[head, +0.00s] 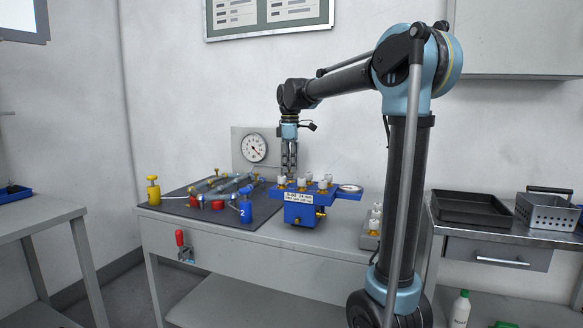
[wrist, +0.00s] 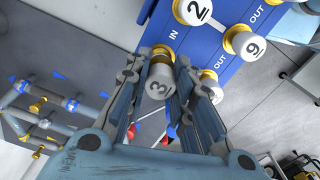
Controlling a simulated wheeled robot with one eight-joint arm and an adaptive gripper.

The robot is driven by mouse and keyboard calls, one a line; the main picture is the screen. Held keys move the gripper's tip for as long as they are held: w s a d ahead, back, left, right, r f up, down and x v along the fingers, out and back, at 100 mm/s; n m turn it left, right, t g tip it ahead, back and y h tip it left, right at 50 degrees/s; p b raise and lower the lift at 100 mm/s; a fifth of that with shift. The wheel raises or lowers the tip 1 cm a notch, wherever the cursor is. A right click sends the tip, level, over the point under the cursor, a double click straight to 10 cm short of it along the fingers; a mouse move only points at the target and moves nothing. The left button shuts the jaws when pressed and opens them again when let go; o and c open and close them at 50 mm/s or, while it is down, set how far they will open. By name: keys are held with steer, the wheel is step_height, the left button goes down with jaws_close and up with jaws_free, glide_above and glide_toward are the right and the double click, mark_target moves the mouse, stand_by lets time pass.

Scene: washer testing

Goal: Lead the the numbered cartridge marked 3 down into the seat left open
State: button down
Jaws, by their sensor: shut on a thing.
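The cartridge marked 3 (wrist: 158,84) is a white-grey cylinder between the two fingers of my gripper (wrist: 166,62) in the wrist view. My gripper is shut on it. A brass ring shows at its far end, by the edge of the blue block (wrist: 212,44) near the word IN. I cannot tell whether it is inside a seat or just above one. In the head view my gripper (head: 289,172) points down at the left part of the blue block (head: 300,212). The fingers and neighbouring caps hide the cartridge's lower end there.
Cartridges marked 2 (wrist: 198,11) and 9 (wrist: 252,48) stand in the block close by. A dark mat (head: 180,206) with pipework and a blue cylinder (head: 245,209) marked 2 lies left. A small rack (head: 371,241) of white-topped pieces stands right. A gauge (head: 254,149) is behind.

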mark_target(290, 173)
steer(key=shift+f, duration=0.45)
steer(key=shift+f, duration=1.25)
steer(key=c, duration=1.3)
jaws_free()
step_height(290, 173, up, 19)
